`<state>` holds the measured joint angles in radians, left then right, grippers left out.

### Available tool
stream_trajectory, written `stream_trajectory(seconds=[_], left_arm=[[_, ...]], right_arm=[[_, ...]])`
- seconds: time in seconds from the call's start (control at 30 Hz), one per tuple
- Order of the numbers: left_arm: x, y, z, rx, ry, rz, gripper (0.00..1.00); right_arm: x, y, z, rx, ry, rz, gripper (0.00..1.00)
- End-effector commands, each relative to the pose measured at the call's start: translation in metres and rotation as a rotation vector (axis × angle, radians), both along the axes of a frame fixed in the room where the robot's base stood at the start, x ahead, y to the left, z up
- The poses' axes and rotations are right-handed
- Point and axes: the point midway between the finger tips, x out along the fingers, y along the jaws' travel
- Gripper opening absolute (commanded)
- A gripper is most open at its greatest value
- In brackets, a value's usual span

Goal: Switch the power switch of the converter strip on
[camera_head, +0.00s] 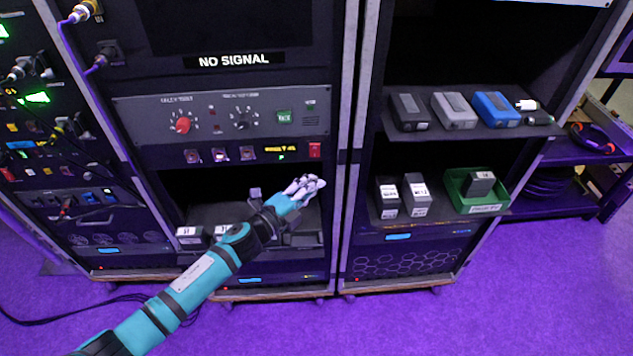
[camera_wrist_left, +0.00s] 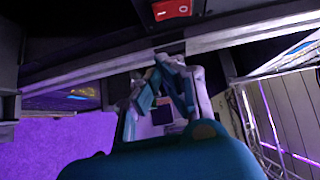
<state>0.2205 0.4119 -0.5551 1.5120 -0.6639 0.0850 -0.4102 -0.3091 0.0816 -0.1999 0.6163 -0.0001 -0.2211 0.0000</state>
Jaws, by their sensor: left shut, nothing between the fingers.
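The converter strip (camera_head: 230,155) is a dark panel in the middle rack, with several round sockets and a small yellow display. Its red power switch (camera_head: 315,150) sits at the strip's right end. My right gripper is not in view.
To the right, shelves hold several boxes and a green bin (camera_head: 452,190). The purple floor (camera_head: 420,315) in front is clear.

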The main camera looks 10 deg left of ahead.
Motion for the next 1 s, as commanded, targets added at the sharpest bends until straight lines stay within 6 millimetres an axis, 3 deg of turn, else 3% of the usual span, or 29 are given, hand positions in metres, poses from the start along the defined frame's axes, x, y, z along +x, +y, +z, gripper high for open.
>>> stream_trajectory(seconds=[0.17, 0.4, 0.5, 0.8, 1.0], left_arm=[[-0.022, 0.015, -0.005, 0.001, 0.000, 0.002, 0.00], [-0.057, 0.035, -0.009, 0.001, 0.002, 0.000, 0.00], [-0.066, 0.041, -0.008, 0.000, 0.000, 0.001, 0.00], [-0.073, 0.046, -0.007, 0.000, -0.001, 0.001, 0.00], [-0.073, 0.046, -0.007, 0.000, -0.001, 0.001, 0.00]], right_arm=[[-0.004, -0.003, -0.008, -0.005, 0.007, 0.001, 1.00], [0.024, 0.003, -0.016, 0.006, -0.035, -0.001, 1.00], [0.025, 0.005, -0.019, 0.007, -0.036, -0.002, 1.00], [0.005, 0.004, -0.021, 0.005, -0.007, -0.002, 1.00], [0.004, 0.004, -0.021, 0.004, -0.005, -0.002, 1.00]])
